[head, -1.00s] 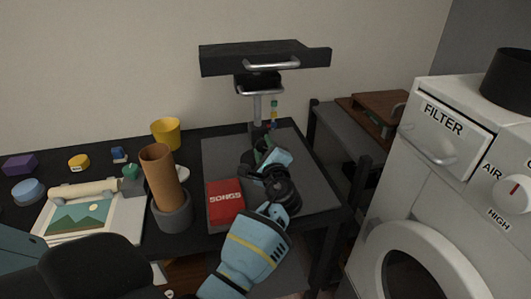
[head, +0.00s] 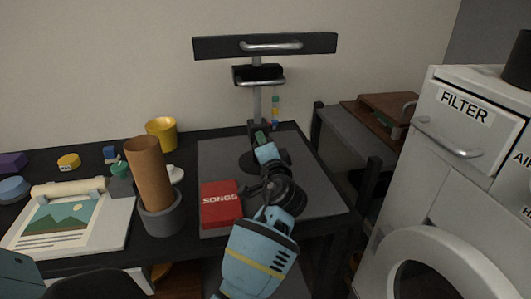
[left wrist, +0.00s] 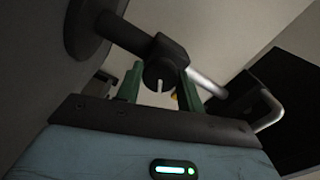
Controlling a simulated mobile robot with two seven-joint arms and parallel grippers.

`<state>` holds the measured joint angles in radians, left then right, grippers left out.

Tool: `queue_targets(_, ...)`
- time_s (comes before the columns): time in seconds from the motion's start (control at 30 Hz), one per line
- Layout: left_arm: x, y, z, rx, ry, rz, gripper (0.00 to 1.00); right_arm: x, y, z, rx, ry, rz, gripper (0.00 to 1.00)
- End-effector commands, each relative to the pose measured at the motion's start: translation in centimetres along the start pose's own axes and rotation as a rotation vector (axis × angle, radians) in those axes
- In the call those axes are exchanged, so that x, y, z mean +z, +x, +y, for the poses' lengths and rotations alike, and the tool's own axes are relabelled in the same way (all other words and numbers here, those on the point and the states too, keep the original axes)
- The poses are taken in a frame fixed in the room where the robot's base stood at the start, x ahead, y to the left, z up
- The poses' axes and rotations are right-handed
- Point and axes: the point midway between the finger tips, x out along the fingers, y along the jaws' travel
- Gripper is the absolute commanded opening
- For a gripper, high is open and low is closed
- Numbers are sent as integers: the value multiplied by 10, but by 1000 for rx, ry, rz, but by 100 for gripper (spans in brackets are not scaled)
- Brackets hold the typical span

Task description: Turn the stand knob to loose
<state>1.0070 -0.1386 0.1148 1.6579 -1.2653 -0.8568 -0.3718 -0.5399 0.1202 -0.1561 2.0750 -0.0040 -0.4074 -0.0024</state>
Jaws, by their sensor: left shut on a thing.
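The stand (head: 257,100) is a silver pole on a round dark base, with a black tray-like top carrying a silver handle, at the back of the desk. The stand knob (left wrist: 163,70) is a dark round knob with a short white mark, seen in the left wrist view. The mark points nearly straight down in that view. My left gripper (head: 262,136) reaches the lower pole, and its green fingers (left wrist: 160,84) are shut on the knob, one on each side. In the head view the hand mostly hides the knob. My right gripper is not in view.
A red SONGS box (head: 221,210) lies on the grey mat (head: 225,160) left of my arm. A cork-coloured cylinder stands in a grey holder (head: 163,218); a yellow cup (head: 161,131) is behind. A white FILTER machine (head: 410,195) stands at right.

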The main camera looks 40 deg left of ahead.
Motion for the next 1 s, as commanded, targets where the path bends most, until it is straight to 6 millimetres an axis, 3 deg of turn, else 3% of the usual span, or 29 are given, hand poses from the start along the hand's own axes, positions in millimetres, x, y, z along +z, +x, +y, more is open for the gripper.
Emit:
queue_targets(0.6,1,0,2,1,-582,-1,15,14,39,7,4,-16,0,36)
queue_targets(1.0,2,0,1,1,-861,-2,15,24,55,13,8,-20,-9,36)
